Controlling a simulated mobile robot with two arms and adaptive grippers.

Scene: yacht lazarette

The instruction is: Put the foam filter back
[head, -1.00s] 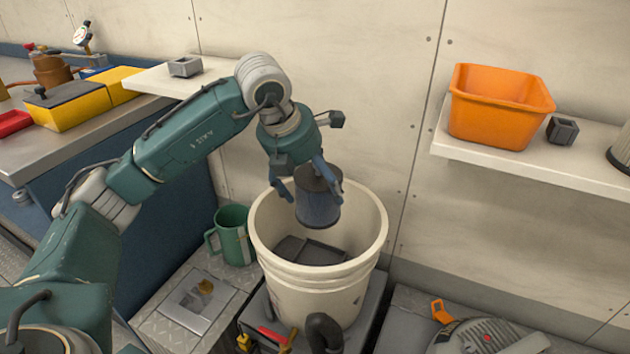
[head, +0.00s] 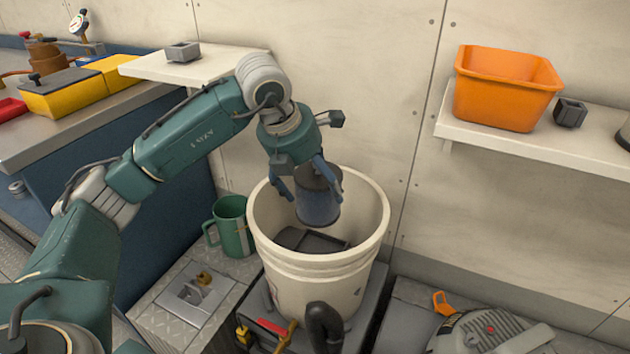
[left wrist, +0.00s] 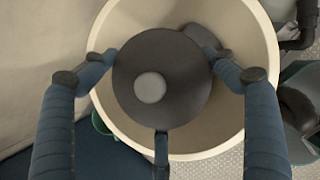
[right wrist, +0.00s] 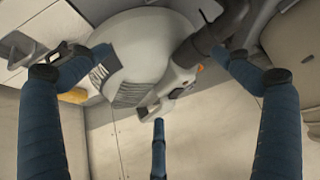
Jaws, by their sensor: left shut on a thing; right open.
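The foam filter (head: 317,200) is a dark blue-grey cylinder with a dark top cap. My left gripper (head: 306,185) is shut on it and holds it upright in the mouth of the white bucket (head: 318,270). In the left wrist view the filter's round dark cap (left wrist: 160,65) with a pale centre knob sits between the fingers, over the bucket's opening (left wrist: 225,20). A dark grey piece (head: 310,242) lies inside the bucket. My right gripper (right wrist: 155,75) is open and empty in the right wrist view; it does not show in the head view.
A green mug (head: 230,228) stands left of the bucket. A black hose (head: 324,328) rises in front of it. An orange bin (head: 505,90) sits on the right shelf (head: 540,150). A grey machine (head: 490,332) lies low at the right.

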